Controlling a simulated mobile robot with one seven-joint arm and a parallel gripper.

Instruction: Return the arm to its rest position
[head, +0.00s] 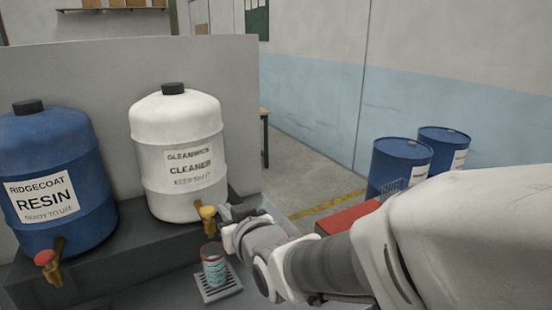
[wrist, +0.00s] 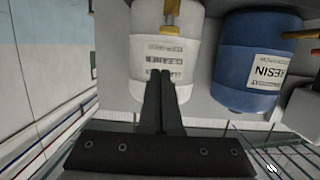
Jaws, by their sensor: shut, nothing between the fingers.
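My arm reaches in from the right in the head view. My gripper (head: 232,212) is beside the yellow-handled tap (head: 207,212) of the white cleaner drum (head: 178,130); I cannot tell whether it touches the tap. In the wrist view the black fingers (wrist: 160,76) are shut together with nothing between them. They overlap the white drum (wrist: 150,40) in that picture. A small can with a teal label and a red top (head: 214,266) stands upright below the tap on a slotted drip tray (head: 222,291).
A blue resin drum (head: 58,170) with a red-handled tap (head: 46,258) stands left on the same dark ledge (head: 130,232). A grey panel (head: 110,65) rises behind. Two blue barrels (head: 402,160) and a red surface (head: 345,218) are at right, partly behind my arm. Open floor (head: 300,175) lies between.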

